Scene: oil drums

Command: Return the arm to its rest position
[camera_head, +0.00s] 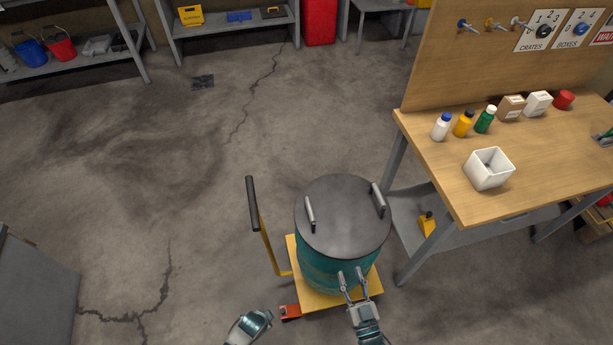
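My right gripper (351,276) is at the bottom centre, pointing forward. Its two fingers are apart with nothing seen between them, and they overlap the lower front side of the teal drum (325,270); I cannot tell whether they touch it. My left gripper (262,318) is low in the view, left of the right one, over the floor near the cart's front left corner. Its fingers are not clear. The drum stands upright on a yellow cart (310,299), with a dark grey lid (343,218) carrying two handles.
A wooden workbench (540,190) with bottles, boxes and a white bin (489,169) stands close on the right. The cart's upright handle (252,204) rises left of the drum. Shelves (90,66) line the back. A grey block (35,295) is at far left. The left floor is open.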

